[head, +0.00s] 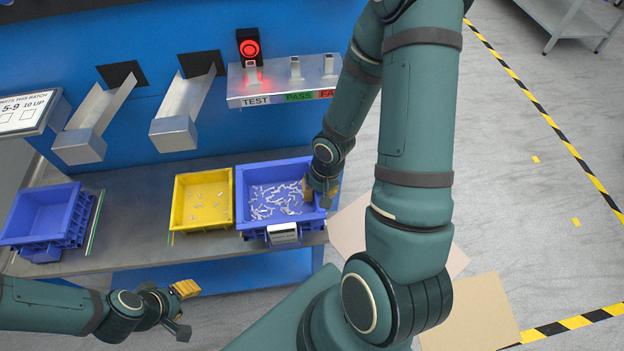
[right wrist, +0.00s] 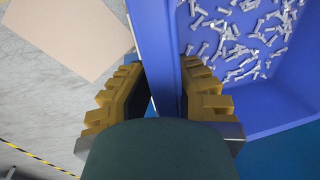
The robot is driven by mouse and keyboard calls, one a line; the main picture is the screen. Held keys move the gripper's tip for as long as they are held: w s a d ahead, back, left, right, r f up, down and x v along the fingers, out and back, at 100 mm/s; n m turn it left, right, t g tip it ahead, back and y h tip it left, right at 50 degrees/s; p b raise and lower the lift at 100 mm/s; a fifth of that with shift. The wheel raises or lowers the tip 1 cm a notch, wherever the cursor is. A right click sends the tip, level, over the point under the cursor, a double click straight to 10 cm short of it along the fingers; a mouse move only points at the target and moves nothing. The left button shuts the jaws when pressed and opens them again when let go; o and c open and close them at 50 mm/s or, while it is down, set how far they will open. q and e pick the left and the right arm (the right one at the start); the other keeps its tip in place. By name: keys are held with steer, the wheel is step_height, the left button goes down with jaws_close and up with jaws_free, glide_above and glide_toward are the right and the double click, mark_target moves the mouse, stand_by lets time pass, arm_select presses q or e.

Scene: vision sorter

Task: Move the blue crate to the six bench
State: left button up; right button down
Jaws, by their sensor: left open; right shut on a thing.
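A blue crate (head: 243,213) holding many small silver parts stands at the right end of the grey shelf. A label holder (head: 283,233) is on its front. My right gripper (head: 320,192) is at the crate's right wall; in the right wrist view its yellow-padded fingers (right wrist: 160,92) are on either side of that blue wall (right wrist: 158,45), shut on it. My left gripper (head: 186,310) is open and empty, below and in front of the shelf, apart from the crates. Nothing in view is clearly marked as the six bench.
A yellow crate (head: 204,175) with a few parts stands just left of the blue crate. Empty stacked blue crates (head: 42,217) are at the shelf's left end. Metal chutes (head: 174,134) and a red-lit test ledge (head: 285,92) overhang behind. Cardboard sheets (head: 480,312) lie on the floor right.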

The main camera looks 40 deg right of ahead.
steer(key=w+d, duration=0.1)
steer(key=w, duration=0.1)
steer(key=w+d+p, duration=0.1)
steer(key=w, duration=0.1)
steer(key=w+d, duration=0.2)
steer(key=w, duration=0.1)
steer(key=shift+d+p, duration=0.1)
steer(key=shift+p, duration=0.2)
steer(key=shift+f+b, duration=1.15)
steer(key=shift+f, duration=2.05)
steer(key=shift+w+d+f, duration=0.1)
steer(key=shift+w+f, duration=0.1)
steer(key=shift+f, duration=0.15)
steer(key=c, duration=1)
jaws_free()
steer(key=shift+s, duration=0.1)
